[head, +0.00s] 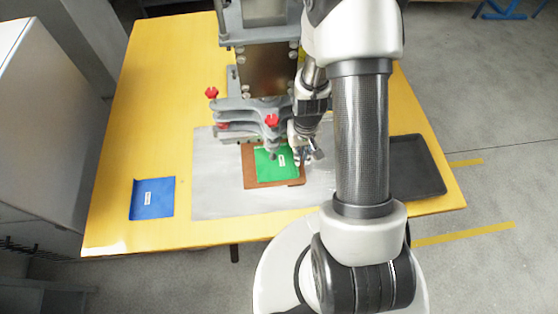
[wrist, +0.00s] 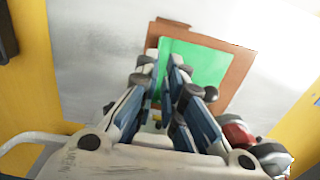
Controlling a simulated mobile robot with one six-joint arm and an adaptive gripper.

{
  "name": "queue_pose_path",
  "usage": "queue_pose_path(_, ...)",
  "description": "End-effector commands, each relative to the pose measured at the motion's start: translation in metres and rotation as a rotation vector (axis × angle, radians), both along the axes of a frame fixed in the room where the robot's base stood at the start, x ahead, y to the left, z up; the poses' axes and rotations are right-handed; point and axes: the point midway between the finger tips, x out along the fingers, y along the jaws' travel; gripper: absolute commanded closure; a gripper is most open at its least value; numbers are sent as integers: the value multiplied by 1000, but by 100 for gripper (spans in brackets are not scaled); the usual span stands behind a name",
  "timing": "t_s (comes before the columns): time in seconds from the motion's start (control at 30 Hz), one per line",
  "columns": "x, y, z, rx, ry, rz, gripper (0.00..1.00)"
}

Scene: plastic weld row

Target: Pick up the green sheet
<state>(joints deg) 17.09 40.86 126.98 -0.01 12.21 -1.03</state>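My gripper (head: 307,155) is at the right edge of the sheet in the head view. In the wrist view my gripper (wrist: 163,63) has its fingertips apart, with green showing between them and nothing held. The fingertips overlap the sheet's near part there; I cannot tell whether they touch it.
A blue sheet (head: 152,198) lies at the left on the yellow table (head: 135,120). A grey metal plate (head: 215,205) lies under the board. The press (head: 245,112) with red knobs stands close behind. A dark tray (head: 415,165) is at the right, partly behind my arm.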

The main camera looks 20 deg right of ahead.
Motion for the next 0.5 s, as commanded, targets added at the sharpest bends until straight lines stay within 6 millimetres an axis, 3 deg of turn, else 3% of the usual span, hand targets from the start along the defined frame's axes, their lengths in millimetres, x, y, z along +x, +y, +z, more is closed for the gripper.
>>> queue_pose_path(0.03, -1, 0, -15, 1, 4, 0, 91)
queue_pose_path(0.2, 0, 0, -47, 0, 1, 0, 91)
queue_pose_path(0.5, 1, 0, -66, 0, -1, 0, 91)
